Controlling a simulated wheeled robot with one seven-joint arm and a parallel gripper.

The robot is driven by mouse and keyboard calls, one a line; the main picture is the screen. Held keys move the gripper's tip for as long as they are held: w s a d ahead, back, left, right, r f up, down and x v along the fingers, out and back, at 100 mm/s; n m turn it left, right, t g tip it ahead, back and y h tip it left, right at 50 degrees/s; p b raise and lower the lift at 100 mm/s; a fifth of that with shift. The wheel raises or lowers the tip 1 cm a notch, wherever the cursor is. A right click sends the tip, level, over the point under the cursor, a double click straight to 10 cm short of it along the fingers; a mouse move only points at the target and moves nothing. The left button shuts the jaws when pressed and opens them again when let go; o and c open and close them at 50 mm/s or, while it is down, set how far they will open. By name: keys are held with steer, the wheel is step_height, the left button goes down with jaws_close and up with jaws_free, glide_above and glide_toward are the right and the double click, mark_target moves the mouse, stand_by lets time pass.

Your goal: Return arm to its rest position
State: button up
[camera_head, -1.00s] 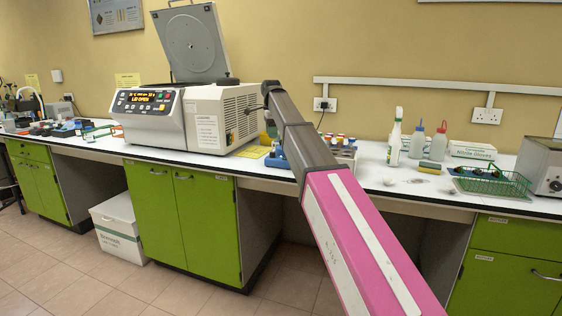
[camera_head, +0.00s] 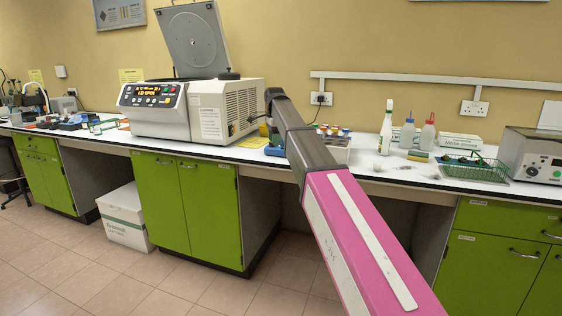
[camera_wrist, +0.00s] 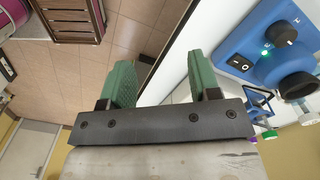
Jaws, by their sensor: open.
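My arm, dark grey at the far end and pink nearer to me, reaches over the bench in the head view, but its gripper is hidden there. In the wrist view my gripper (camera_wrist: 160,84) shows two green fingers standing well apart with nothing between them. The fingers are over the bench's edge, with tiled floor (camera_wrist: 150,50) behind the left one. A blue device (camera_wrist: 265,50) with black knobs and a lit green button is close to the right of the right finger.
A centrifuge (camera_head: 190,108) with its lid raised stands on the bench left of my arm. Right of it are a tube rack (camera_head: 336,152), a spray bottle (camera_head: 386,130), wash bottles (camera_head: 426,134), a green wire basket (camera_head: 470,170) and a grey instrument (camera_head: 535,155). Floor before the bench is clear.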

steer(key=s+d+f+n, duration=0.2)
steer(key=s+d+f, duration=0.2)
steer(key=f, duration=0.5)
steer(key=s+d+f+n, duration=0.3)
steer(key=s+d+f, duration=0.1)
steer(key=f, duration=0.4)
steer(key=s+d+f+n, duration=0.2)
steer(key=s+d+f, duration=0.25)
steer(key=f, duration=0.45)
steer(key=s+d+f+n, duration=0.4)
steer(key=s+f, duration=0.4)
steer(key=s, duration=0.2)
steer(key=s+d+f+n, duration=0.4)
steer(key=s+f, duration=0.4)
steer(key=s, duration=0.2)
steer(key=shift+s+d+f, duration=0.3)
steer(key=shift+d+f, duration=0.1)
steer(key=shift+d, duration=0.15)
